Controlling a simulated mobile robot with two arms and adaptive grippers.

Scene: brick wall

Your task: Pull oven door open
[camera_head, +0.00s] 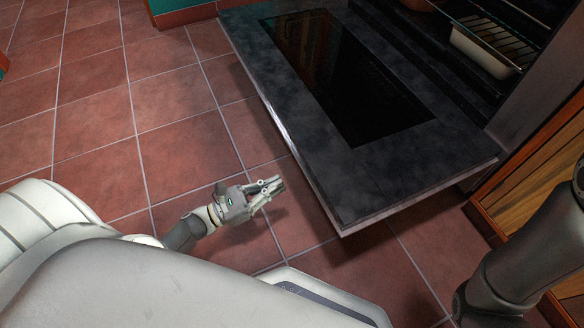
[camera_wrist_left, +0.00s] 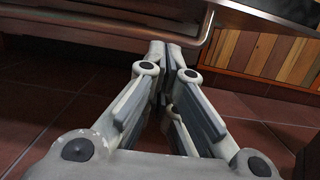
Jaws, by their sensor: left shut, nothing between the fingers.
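The oven door (camera_head: 400,162) is folded down and lies open, roughly level, with its dark glass panel (camera_head: 345,75) facing up. Its front edge runs diagonally across the head view. My left gripper (camera_head: 277,184) is beside that edge, apart from it, over the tiled floor. In the left wrist view the fingers (camera_wrist_left: 165,50) are closed together and empty. The underside of the door and a bar-like edge (camera_wrist_left: 100,41) show beyond the fingertips there. My right arm shows at the right of the head view, but its gripper is out of frame.
The open oven cavity at the upper right holds a light tray with a rack (camera_head: 490,45). Wooden cabinet panels (camera_head: 535,185) stand right of the oven. Red floor tiles (camera_head: 95,130) are clear to the left of the door.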

